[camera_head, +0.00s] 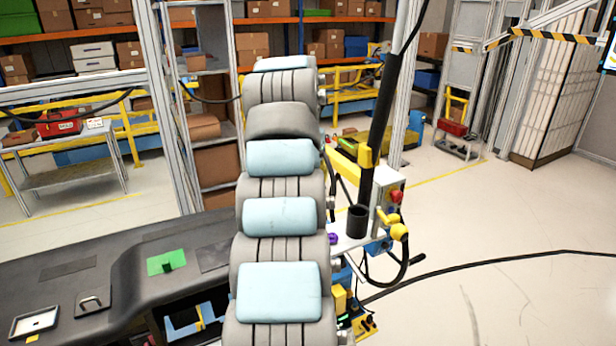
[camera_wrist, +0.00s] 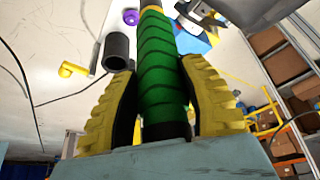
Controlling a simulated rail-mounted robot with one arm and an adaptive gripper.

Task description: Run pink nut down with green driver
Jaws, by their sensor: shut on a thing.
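In the wrist view my gripper (camera_wrist: 160,72) has its yellow ribbed fingers on either side of the green driver (camera_wrist: 162,85), shut on its ribbed handle. The driver's far end runs out of the top of the picture, so its tip is not seen. In the head view my gripper and the driver are hidden behind my arm. I cannot make out a clearly pink nut. A small purple piece (camera_head: 333,238) sits on the light cart top just right of my arm. It also shows in the wrist view (camera_wrist: 131,16), apart from the driver.
A black cup (camera_head: 357,220) stands on the cart, beside a yellow fitting (camera_head: 399,232) and a control box with a red button (camera_head: 397,196). The dark dashboard (camera_head: 120,243) lies at the lower left, with a green plate (camera_head: 160,261). Floor at right is mostly clear, crossed by a black cable.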

